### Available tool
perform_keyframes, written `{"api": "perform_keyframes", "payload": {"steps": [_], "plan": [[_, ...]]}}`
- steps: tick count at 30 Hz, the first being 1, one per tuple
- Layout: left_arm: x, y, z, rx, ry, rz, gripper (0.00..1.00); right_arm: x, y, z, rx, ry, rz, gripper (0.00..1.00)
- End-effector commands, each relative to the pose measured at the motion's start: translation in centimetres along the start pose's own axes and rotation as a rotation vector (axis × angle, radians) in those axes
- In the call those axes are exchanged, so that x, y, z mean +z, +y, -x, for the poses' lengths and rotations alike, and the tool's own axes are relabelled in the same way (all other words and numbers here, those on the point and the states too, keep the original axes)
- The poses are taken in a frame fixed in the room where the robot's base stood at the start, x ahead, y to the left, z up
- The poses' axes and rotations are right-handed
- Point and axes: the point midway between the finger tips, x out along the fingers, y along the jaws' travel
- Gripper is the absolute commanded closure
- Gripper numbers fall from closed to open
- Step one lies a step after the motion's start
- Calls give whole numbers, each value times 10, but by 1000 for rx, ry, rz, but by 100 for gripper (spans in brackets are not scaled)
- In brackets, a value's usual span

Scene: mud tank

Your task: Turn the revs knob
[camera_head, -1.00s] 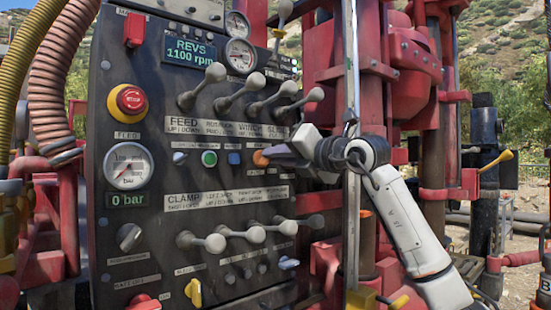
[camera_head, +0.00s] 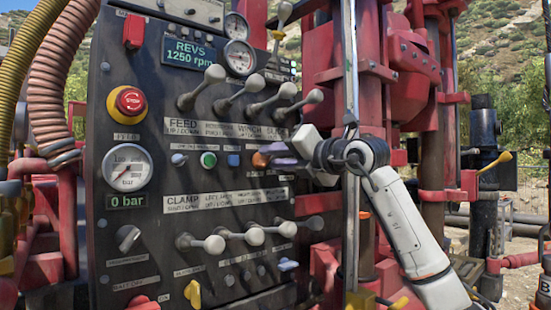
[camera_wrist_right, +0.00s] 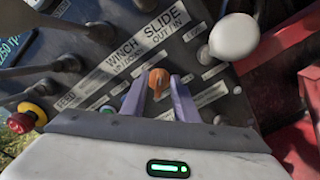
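The orange revs knob (camera_head: 261,160) is on the dark control panel, at the right end of a row of small coloured knobs. It also shows in the right wrist view (camera_wrist_right: 159,78), between two purple fingers. My right gripper (camera_head: 268,155) reaches the knob from the right. In the right wrist view the fingertips (camera_wrist_right: 159,80) lie close against both sides of the knob. The REVS display (camera_head: 187,53) at the panel top reads 1250 rpm. My left gripper is not in view.
Grey-knobbed levers (camera_head: 285,91) stick out above the gripper, and another lever row (camera_head: 255,236) is below. A red emergency stop (camera_head: 130,101) and a gauge (camera_head: 127,168) are at the left. A red rig mast (camera_head: 375,50) stands behind my right arm.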

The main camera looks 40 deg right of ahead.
Motion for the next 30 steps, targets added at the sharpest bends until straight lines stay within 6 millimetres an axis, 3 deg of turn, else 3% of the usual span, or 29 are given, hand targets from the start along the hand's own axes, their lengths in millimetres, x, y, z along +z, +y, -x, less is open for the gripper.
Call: {"api": "perform_keyframes", "payload": {"steps": [5, 18, 24, 30], "plan": [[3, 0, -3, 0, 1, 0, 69, 0, -1, 10, 1, -2, 1, 73], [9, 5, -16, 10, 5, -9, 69, -1, -2, 89, -1, -2, 2, 73], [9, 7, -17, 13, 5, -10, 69, 0, 0, 103, -1, 0, 0, 73], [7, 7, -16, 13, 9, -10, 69, 0, 0, 103, -1, 0, 0, 73]]}}
